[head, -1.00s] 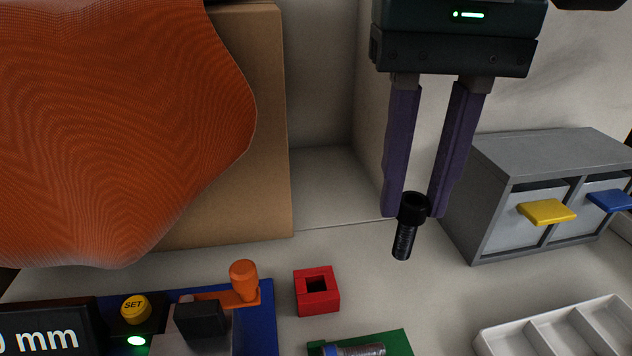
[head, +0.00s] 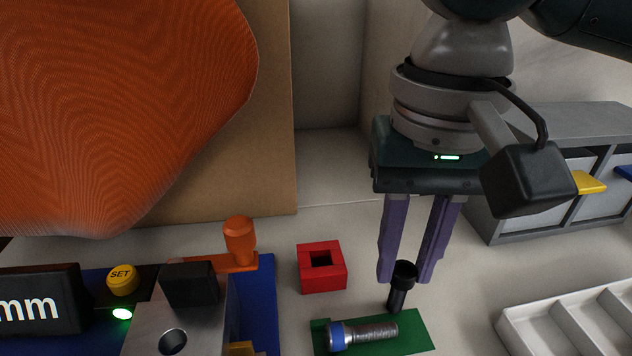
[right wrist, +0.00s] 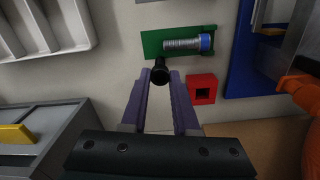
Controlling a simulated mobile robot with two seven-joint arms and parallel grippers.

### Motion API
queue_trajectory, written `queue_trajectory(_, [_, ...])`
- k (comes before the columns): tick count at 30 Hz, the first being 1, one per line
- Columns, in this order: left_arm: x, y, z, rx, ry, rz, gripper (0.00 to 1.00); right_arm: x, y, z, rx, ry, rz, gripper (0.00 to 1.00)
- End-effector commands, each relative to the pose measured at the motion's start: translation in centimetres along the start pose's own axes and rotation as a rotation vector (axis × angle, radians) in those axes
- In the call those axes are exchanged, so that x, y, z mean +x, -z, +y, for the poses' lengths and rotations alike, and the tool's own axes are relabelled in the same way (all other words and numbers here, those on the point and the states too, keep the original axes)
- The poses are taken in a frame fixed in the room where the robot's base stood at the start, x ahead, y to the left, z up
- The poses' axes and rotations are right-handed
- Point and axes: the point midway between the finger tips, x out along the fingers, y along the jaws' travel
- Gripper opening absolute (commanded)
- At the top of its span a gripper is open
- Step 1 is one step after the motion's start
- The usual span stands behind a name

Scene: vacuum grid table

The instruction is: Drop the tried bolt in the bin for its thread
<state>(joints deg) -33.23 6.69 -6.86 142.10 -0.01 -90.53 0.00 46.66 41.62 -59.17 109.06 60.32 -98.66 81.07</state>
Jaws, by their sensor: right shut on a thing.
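My right gripper (head: 405,278) is shut on a black bolt (head: 397,299), held by its head with the shank pointing down. In the right wrist view the black bolt (right wrist: 160,70) sits between the purple fingertips (right wrist: 160,80), beside the green mat. A silver bolt with a blue band (head: 362,333) lies on the green mat (head: 415,335). A white compartment tray (head: 510,325) is at the lower right. A grey two-bay bin unit (head: 520,228) with a yellow flap (head: 588,183) and a blue flap (head: 625,172) stands behind, partly hidden by my right arm. My left gripper is not in view.
A red block with a square hole (head: 322,280) stands left of the gripper. A blue-based fixture (head: 262,300) with a yellow SET button (head: 122,280), lit green lamp and orange knob (head: 239,240) is at left. A large orange ribbed shape (head: 120,110) fills the upper left.

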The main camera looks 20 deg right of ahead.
Motion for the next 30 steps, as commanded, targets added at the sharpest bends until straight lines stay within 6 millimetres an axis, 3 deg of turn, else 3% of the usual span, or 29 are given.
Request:
queue_trajectory(4, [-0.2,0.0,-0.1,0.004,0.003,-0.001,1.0,0.2,0.0,0.0,0.001,-0.001,-0.001,0.0])
queue_trajectory(5, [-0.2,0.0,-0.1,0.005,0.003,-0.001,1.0,0.3,0.0,0.0,0.0,-0.001,0.0,0.31])
queue_trajectory(12, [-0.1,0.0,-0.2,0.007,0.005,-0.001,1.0,0.2,0.0,0.0,0.0,0.0,0.0,0.58])
queue_trajectory(21, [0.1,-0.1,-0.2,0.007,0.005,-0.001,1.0,0.0,0.0,0.0,0.0,0.001,0.001,0.58])
queue_trajectory(26, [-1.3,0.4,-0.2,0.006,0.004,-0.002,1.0,-2.6,0.1,-0.1,0.001,0.003,0.003,0.58])
queue_trajectory(30, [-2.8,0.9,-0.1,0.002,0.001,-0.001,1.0,-6.0,0.1,-0.1,-0.001,0.003,0.003,0.58])
